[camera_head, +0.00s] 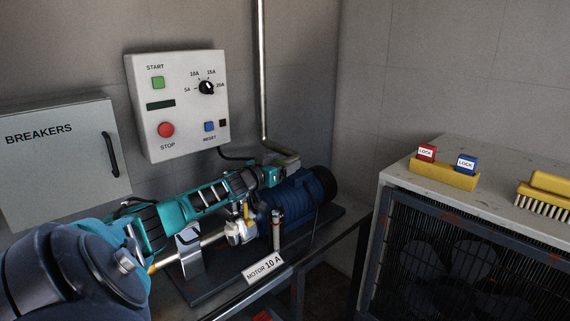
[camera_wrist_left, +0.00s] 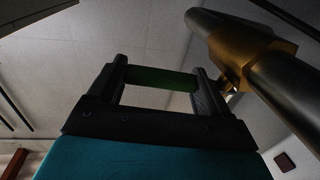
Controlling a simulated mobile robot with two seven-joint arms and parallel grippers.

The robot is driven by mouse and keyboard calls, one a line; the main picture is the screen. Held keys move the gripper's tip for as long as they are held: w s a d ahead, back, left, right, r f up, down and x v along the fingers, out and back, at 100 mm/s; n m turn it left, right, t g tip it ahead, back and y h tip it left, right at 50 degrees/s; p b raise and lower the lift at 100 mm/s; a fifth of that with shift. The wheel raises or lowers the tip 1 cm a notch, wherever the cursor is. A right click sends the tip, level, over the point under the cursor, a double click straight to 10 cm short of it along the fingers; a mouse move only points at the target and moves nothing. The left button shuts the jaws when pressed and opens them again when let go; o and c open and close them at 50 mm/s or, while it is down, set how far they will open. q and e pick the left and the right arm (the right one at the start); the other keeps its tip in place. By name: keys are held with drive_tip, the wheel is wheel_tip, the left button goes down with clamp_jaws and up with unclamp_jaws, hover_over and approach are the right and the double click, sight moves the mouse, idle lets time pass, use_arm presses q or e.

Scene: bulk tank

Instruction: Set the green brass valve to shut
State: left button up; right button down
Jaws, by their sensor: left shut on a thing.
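In the left wrist view, the brass valve (camera_wrist_left: 245,50) sits on a steel pipe (camera_wrist_left: 290,100) at the upper right. Its green handle (camera_wrist_left: 163,80) spans the gap between the two dark fingers of my left gripper (camera_wrist_left: 160,76). The gripper is shut on that handle, with the valve body just outside the right finger. In the head view my left gripper (camera_head: 271,177) reaches in from the left, its tip above the blue motor. There the arm and gripper hide most of the valve. My right gripper is in neither view.
The blue motor (camera_head: 303,194) stands on a dark bench with a "MOTOR 10 A" label (camera_head: 264,269). A control box (camera_head: 181,128) and the breaker cabinet (camera_head: 60,165) hang on the wall. At right, a yellow lock holder (camera_head: 444,176) and brush (camera_head: 546,196) lie on a caged unit.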

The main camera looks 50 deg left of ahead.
use_arm(q)
drive_tip(key=o, duration=1.4)
drive_tip(key=shift+p+v, duration=1.05)
drive_tip(key=shift+v, duration=2.7)
